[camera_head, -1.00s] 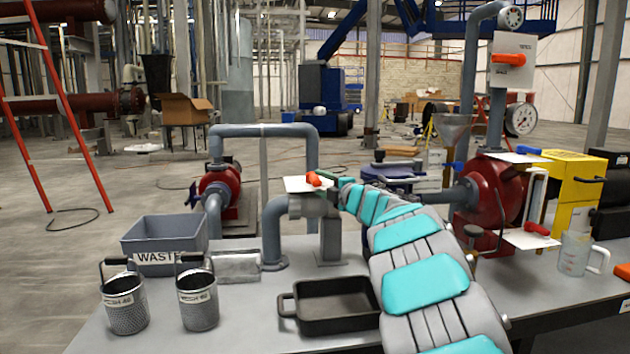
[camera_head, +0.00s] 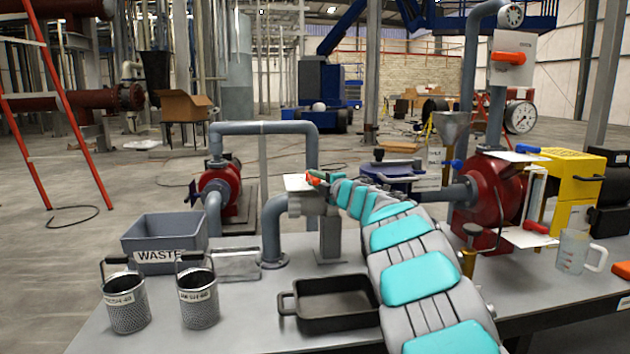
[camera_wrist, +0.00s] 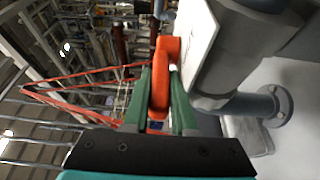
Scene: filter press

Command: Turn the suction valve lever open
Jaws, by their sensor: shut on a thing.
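The orange-red suction valve lever (camera_head: 314,179) sits at the white plate (camera_head: 298,182) on top of the grey valve body beside the bent suction pipe. In the wrist view the orange lever (camera_wrist: 160,85) lies between the green fingers of my gripper (camera_wrist: 162,95), and the fingers are shut on it. The white plate (camera_wrist: 198,45) is right beside the lever in that view. In the head view my gripper (camera_head: 318,178) is small and partly hidden by my own arm, which reaches in from the lower right.
A black tray (camera_head: 335,318), two mesh baskets (camera_head: 198,306) and a grey waste bin (camera_head: 165,240) stand on the table left of my arm. A red pump (camera_head: 488,200), a measuring jug (camera_head: 573,252) and a yellow unit (camera_head: 570,180) are to the right.

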